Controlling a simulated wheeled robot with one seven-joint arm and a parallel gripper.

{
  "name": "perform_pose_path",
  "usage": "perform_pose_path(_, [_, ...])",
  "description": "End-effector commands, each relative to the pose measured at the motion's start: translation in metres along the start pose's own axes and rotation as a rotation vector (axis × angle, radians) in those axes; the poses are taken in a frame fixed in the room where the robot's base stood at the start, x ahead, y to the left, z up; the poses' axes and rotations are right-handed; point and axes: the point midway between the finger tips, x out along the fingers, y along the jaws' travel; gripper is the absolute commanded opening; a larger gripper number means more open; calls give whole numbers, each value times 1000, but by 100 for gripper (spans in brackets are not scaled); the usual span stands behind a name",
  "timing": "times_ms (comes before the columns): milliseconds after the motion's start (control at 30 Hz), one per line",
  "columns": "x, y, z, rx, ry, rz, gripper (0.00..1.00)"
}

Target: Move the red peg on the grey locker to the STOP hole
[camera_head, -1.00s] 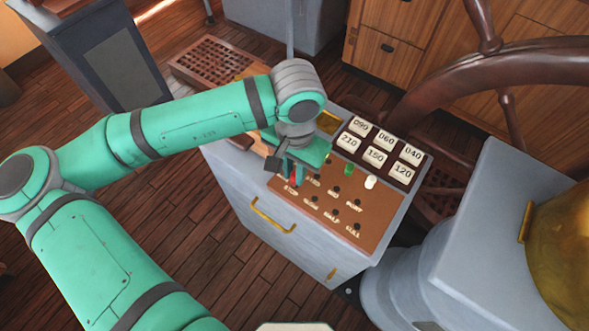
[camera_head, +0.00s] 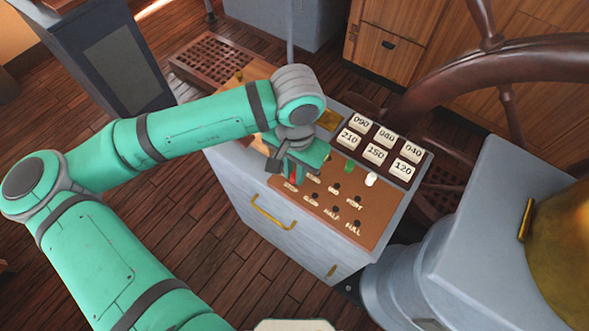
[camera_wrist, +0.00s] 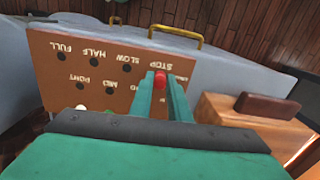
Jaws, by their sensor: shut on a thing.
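The grey locker (camera_head: 235,190) has a brown panel (camera_head: 325,225) on top with rows of labelled holes. My gripper (camera_head: 292,172) is over the panel's left corner, at the STOP label (camera_head: 290,187). In the wrist view my gripper (camera_wrist: 170,95) is shut on the red peg (camera_wrist: 160,79), whose red top shows between the fingers. The STOP label (camera_wrist: 167,67) shows just beyond the peg. The fingers and peg hide the STOP hole, so I cannot tell whether the peg's lower end is in it or above it.
A green peg (camera_head: 349,167) and a white peg (camera_head: 371,180) stand on the panel's far side. Numbered tiles (camera_head: 375,153) lie behind them. A brass handle (camera_head: 272,213) is on the locker front. A ship's wheel (camera_head: 500,68) stands at the right.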

Motion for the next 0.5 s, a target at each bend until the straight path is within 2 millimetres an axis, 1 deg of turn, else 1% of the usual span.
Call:
perform_pose_path(233, [5, 1, 0, 0, -1, 1, 0])
perform_pose_path(467, [5, 1, 0, 0, -1, 0, 0])
perform_pose_path(500, [5, 1, 0, 0, -1, 0, 23])
